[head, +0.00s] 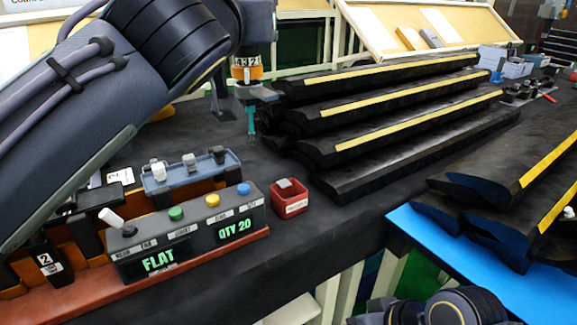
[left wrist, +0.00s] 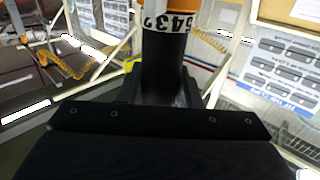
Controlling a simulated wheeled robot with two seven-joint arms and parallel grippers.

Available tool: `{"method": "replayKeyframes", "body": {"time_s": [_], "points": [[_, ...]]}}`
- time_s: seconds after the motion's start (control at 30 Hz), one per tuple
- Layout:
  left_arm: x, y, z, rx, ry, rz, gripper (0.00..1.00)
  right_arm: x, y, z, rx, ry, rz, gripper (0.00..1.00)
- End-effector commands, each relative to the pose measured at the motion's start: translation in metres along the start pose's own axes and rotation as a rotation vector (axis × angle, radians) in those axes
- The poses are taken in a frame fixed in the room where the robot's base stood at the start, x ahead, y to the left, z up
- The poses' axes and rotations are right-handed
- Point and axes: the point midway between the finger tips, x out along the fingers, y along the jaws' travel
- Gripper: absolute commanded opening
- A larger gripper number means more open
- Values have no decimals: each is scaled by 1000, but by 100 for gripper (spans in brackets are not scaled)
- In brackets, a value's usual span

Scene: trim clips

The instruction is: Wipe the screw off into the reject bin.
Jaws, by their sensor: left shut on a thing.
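My left arm reaches in from the left in the head view, and its gripper (head: 240,52) points down above the dark bench. It is shut on a driver-like tool with an orange, numbered band (head: 247,73) and a thin teal tip (head: 251,120). In the left wrist view the tool (left wrist: 164,65) is a dark cylinder with a white number ring. The small red bin (head: 289,204) stands on the bench, below and to the right of the tip, apart from it. I cannot make out a screw on the tip. My right gripper is out of view.
A control box (head: 190,228) with coloured buttons and green displays stands left of the red bin. A blue-grey tray (head: 178,178) with small clips is behind it. Long black trims with yellow strips (head: 400,76) fill the back right. A blue mat (head: 500,285) is at right.

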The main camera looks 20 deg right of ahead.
Motion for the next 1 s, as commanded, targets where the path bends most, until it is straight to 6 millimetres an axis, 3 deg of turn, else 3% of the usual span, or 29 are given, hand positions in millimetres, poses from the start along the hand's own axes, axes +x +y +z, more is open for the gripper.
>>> {"method": "replayKeyframes", "body": {"time_s": [0.03,0.2,0.5,0.77,1.0], "points": [[6,13,-1,1,-1,5,0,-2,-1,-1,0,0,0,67],[20,37,-1,2,0,3,0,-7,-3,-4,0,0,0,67],[35,63,-1,1,0,2,0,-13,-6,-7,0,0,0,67],[34,60,27,0,0,0,0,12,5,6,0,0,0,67],[35,60,67,2,0,1,0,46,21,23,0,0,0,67]]}}
